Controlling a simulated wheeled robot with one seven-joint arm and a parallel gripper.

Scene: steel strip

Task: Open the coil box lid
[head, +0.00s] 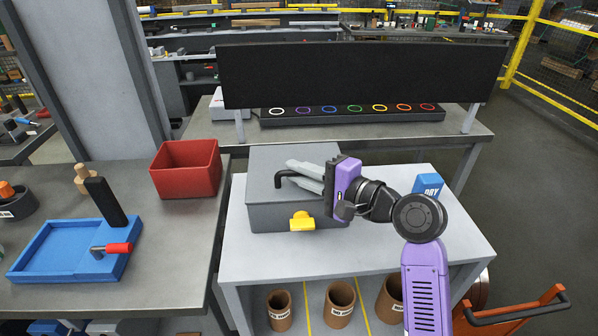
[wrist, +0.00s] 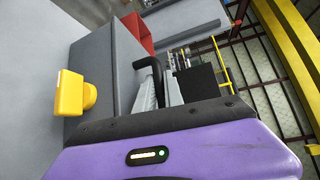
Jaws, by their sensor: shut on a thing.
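The coil box (head: 268,216) is a grey box on the light grey table, with its flat lid (head: 262,160) down on it. A yellow latch (head: 301,221) sits on its front face; it also shows in the wrist view (wrist: 72,93). A black bent handle (head: 281,178) stands on the lid. My gripper (head: 292,174) comes in from the right over the lid, and its grey fingers are shut on the handle. In the wrist view the handle (wrist: 150,66) rises beside the fingers, and the purple gripper body hides part of the lid.
A red bin (head: 186,168) and a blue tray (head: 62,246) with a red-handled tool stand on the left bench. A blue box marked DRY (head: 428,185) is behind my arm. Brown tubes (head: 340,297) stand on the shelf below. A dark panel (head: 360,75) stands behind.

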